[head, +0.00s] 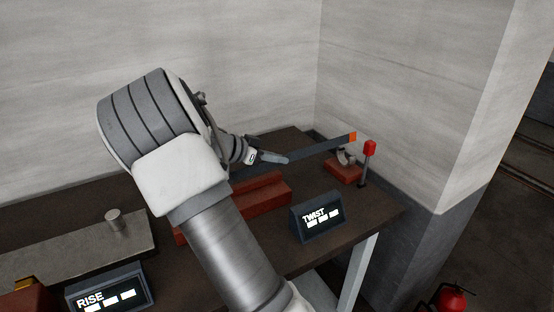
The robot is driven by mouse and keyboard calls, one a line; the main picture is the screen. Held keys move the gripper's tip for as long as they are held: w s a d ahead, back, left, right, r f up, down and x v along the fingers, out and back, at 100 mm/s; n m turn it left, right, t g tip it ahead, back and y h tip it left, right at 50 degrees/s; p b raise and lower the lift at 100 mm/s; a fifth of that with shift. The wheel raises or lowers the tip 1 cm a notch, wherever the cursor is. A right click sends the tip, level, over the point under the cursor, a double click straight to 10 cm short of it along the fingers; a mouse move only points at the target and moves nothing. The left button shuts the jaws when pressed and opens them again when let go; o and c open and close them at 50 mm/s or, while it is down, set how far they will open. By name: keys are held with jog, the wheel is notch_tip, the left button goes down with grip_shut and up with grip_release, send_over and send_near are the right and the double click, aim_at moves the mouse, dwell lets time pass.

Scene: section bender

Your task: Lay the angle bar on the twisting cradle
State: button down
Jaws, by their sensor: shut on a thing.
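The angle bar (325,145) is a long blue-grey bar with an orange end. It runs from behind the red block up to the right over the bench. My gripper (271,157) is shut on the bar around its middle; the arm hides part of the fingers. The twisting cradle seems to be the red blocks behind the TWIST display: a long stepped block (262,192) and a small block with metal jaws (344,172). The orange end reaches past the small block's jaws. I cannot tell whether the bar touches either block.
A red-topped lever (369,149) stands right of the small block. The TWIST display (318,217) sits at the bench's front edge. A RISE display (108,292) and a grey plate with a peg (113,219) are at left. Walls close off the back.

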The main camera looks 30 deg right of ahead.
aim_at(277, 188)
jog(key=shift+f, duration=0.1)
notch_tip(277, 188, down, 6)
jog(key=b, duration=0.6)
jog(key=shift+b, duration=0.4)
jog(key=shift+b, duration=0.4)
dwell(0.5)
jog(key=shift+f+b, duration=0.1)
jog(key=shift+b, duration=0.9)
jog(key=shift+f+b, duration=0.7)
jog(key=shift+b, duration=0.8)
dwell(0.5)
jog(key=c, duration=0.9)
grip_release()
